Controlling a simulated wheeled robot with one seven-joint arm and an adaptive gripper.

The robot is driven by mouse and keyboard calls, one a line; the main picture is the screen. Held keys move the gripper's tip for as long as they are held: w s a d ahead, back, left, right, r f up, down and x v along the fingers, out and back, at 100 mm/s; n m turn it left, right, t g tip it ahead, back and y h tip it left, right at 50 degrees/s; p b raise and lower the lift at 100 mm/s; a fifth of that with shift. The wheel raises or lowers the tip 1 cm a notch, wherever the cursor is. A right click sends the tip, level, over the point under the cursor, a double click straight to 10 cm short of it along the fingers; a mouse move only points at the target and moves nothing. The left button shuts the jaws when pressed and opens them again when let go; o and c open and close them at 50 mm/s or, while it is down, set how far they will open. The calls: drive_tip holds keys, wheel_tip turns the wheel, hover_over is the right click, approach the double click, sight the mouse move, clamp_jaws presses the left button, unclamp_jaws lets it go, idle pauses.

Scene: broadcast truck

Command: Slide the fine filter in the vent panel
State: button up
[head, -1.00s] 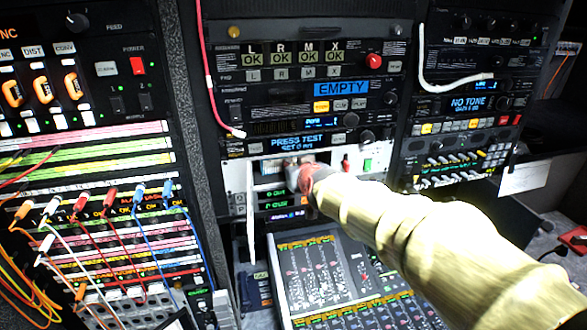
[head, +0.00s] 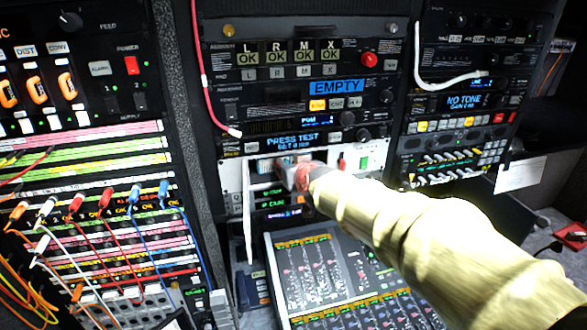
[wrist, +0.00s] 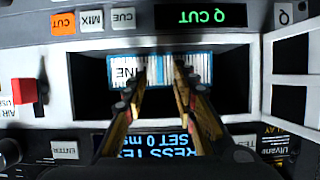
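The fine filter (wrist: 118,71), a pleated white block with blue edges and partly hidden lettering, sits in the wide dark opening of the white vent panel (wrist: 60,62). It fills only part of the opening, with dark space on both sides. My gripper (wrist: 165,70) is at the opening, its two fingers apart in front of the filter's face, with pleats showing between the tips. Whether the tips touch the filter is unclear. In the head view my gripper (head: 292,174) covers the right part of the opening; the filter (head: 268,164) shows left of it in the vent panel (head: 233,175).
A red switch (wrist: 24,91) sits beside the opening in the wrist view. A white strip (head: 247,215) hangs at the panel's left. A mixing console (head: 325,275) lies below. Patch cables (head: 75,205) crowd the left rack, and a white cable (head: 420,65) hangs at upper right.

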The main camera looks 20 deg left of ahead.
drive_tip(key=v, duration=1.1)
drive_tip(key=shift+s, duration=0.2)
drive_tip(key=shift+d+r, duration=0.1)
drive_tip(key=shift+d, duration=0.05)
drive_tip(key=s+d+f+g+b, duration=0.2)
drive_tip(key=s+f+g, duration=0.3)
drive_tip(key=s+f, duration=0.65)
drive_tip(key=s+d+f+m+h+b, duration=0.2)
drive_tip(key=s+d+f+b, duration=0.3)
drive_tip(key=d+f+b, duration=0.4)
drive_tip(key=s+d+f+m+h+b, duration=0.2)
drive_tip(key=s+d+f+b, duration=0.4)
drive_tip(key=d+f+b, duration=0.3)
drive_tip(key=s+d+f+m+h+b, duration=0.2)
drive_tip(key=s+d+f+b, duration=0.3)
drive_tip(key=d+f+b, duration=0.4)
drive_tip(key=d+f+h, duration=0.1)
drive_tip(key=d+f, duration=0.3)
drive_tip(key=d, duration=0.2)
drive_tip(key=shift+s+f+g, duration=0.15)
drive_tip(key=shift+s+g, duration=0.15)
drive_tip(key=shift+g, duration=0.1)
